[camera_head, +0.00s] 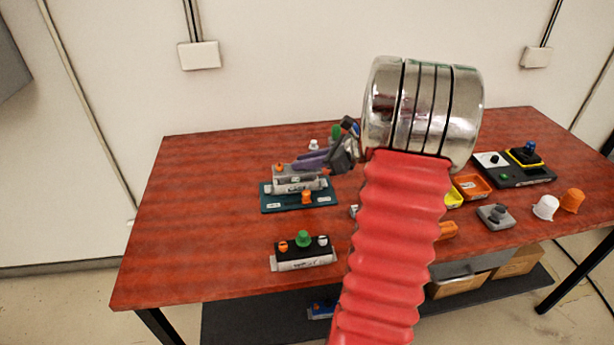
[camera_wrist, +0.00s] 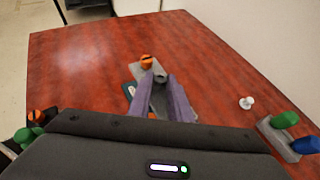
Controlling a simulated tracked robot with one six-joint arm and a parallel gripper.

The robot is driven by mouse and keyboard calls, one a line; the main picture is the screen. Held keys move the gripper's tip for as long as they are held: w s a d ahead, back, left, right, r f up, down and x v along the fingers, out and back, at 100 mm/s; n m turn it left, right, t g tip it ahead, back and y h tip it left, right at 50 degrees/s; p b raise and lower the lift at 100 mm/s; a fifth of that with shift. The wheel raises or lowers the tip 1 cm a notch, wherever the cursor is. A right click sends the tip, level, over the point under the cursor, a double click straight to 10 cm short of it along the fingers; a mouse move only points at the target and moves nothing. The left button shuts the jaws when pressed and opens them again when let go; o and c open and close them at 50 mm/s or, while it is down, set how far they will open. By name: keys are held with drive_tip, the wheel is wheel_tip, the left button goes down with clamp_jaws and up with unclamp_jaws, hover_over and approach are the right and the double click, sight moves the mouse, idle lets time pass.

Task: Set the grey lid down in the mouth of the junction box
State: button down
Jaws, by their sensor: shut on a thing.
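My gripper (camera_wrist: 157,84) has purple fingers closed around a small grey knob-like piece (camera_wrist: 159,76). It also shows in the head view (camera_head: 308,163), just above a light grey block (camera_head: 298,186) with an orange knob on top. The block stands on a teal plate (camera_head: 270,203). Whether the gripped piece touches the block or is part of it, I cannot tell. A grey square piece with a round grey knob (camera_head: 495,216), lid-like, lies at the right of the table. I cannot make out for sure which thing is the junction box.
A black panel with coloured knobs (camera_head: 302,258) stands nearer the front edge. Orange (camera_head: 473,187) and yellow trays, a white cup (camera_head: 545,207), an orange cup (camera_head: 572,200) and a black unit (camera_head: 513,170) are on the right. The table's left side is clear. My red arm hides the middle.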

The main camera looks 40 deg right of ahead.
drive_tip(key=w+d, duration=0.1)
drive_tip(key=w, duration=0.1)
drive_tip(key=w+d, duration=0.1)
drive_tip(key=w, duration=0.1)
drive_tip(key=shift+d+f, duration=0.35)
drive_tip(key=shift+f, duration=0.05)
drive_tip(key=shift+f, duration=0.15)
drive_tip(key=shift+f, duration=1.05)
drive_tip(key=shift+s+f, duration=0.1)
drive_tip(key=shift+f, duration=1.5)
idle(1.5)
drive_tip(key=c, duration=1.5)
unclamp_jaws()
drive_tip(key=shift+c, duration=0.2)
drive_tip(key=shift+o, duration=0.3)
drive_tip(key=shift+o, duration=1.3)
